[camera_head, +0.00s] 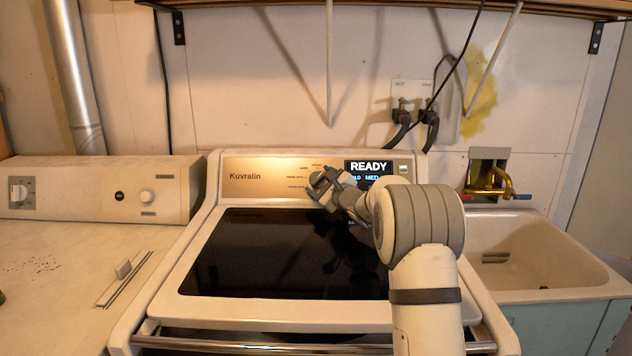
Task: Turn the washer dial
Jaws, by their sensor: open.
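The washer (195,262) stands in the middle, with a dark glass lid and a back control panel (246,187) marked "Kuvralin". A lit display (369,167) on the panel reads "READY", with smaller blue text below it. My gripper (316,187) is at the panel, just left of the display, where printed setting labels surround the dial's place. The dial is mostly hidden by my gripper, and I cannot tell whether the fingers touch it. The gripper is open. My arm comes in from the lower right and passes over the lid.
Another machine (90,250) with a knob panel stands on the left. A utility sink (535,255) with a brass faucet (490,180) is on the right. Water valves (403,110) and hoses are on the wall behind. A shelf (400,5) with slanted braces hangs above.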

